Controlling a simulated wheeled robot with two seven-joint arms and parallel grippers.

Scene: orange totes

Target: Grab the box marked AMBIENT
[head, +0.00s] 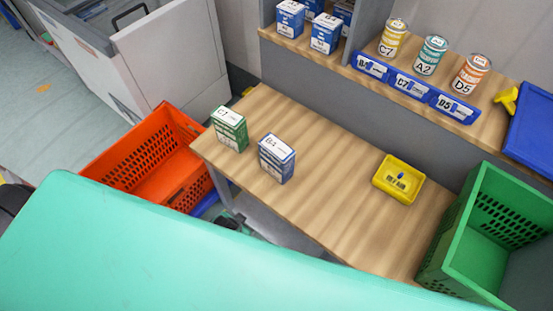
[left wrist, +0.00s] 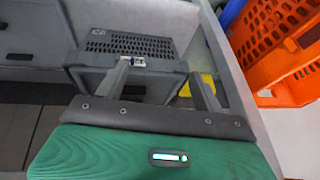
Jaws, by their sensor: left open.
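No marking that reads AMBIENT is legible in either view. A green-and-white box (head: 230,129) and a blue-and-white box (head: 277,159) stand upright on the wooden table (head: 330,190) in the head view. Their large labels look like C1 and B4; the smaller print is too small to read. My left gripper (left wrist: 158,72) shows in the left wrist view, open with nothing between its fingers. Beyond the fingers is a grey crate (left wrist: 120,45) with a slotted panel and a small unreadable white-and-blue label. My right gripper is in neither view.
An orange tote (head: 150,165) is left of the table; orange also shows in the left wrist view (left wrist: 265,35). A yellow tray (head: 398,180) and green crate (head: 470,225) are at the right. A shelf holds several blue boxes (head: 325,33) and cans (head: 431,55).

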